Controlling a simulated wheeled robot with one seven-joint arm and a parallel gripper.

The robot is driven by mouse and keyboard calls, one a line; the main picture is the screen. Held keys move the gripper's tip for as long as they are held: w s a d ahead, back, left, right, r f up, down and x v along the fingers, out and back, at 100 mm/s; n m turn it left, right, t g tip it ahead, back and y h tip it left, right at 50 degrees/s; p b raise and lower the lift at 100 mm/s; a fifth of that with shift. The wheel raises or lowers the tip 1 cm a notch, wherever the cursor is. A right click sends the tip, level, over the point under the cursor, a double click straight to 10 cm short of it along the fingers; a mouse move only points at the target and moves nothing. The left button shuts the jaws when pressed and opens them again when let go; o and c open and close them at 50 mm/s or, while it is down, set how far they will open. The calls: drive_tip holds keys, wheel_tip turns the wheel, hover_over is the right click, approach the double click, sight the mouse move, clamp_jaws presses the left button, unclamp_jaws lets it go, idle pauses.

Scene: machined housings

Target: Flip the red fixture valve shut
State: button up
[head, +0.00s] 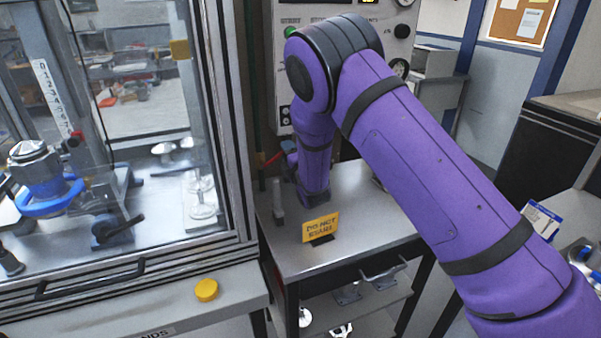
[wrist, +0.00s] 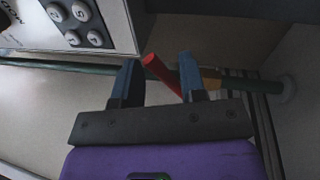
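The red valve handle (wrist: 160,72) shows in the wrist view as a slanted bar between the two blue-grey fingers of my gripper (wrist: 158,60). Its upper left end is free, and its lower right end passes out of sight by the right finger. The fingers stand apart, with a visible gap on the handle's left. Contact with the right finger cannot be told. A brass-coloured part (wrist: 210,78) shows on the green pipe (wrist: 262,86) just right of that finger. In the head view the red handle (head: 274,157) is small, beside my gripper (head: 289,148), which my arm partly hides.
A panel with round buttons (wrist: 78,22) is close to the left finger. In the head view, a grey bench (head: 285,238) holds a yellow sign (head: 320,228) and a grey post (head: 277,199). A glazed cabinet (head: 232,120) stands left, with a yellow knob (head: 206,290) before it.

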drive_tip(key=s+d+r, duration=0.1)
drive_tip(key=s+d, duration=0.2)
drive_tip(key=s, duration=1.1)
drive_tip(key=shift+s, duration=0.2)
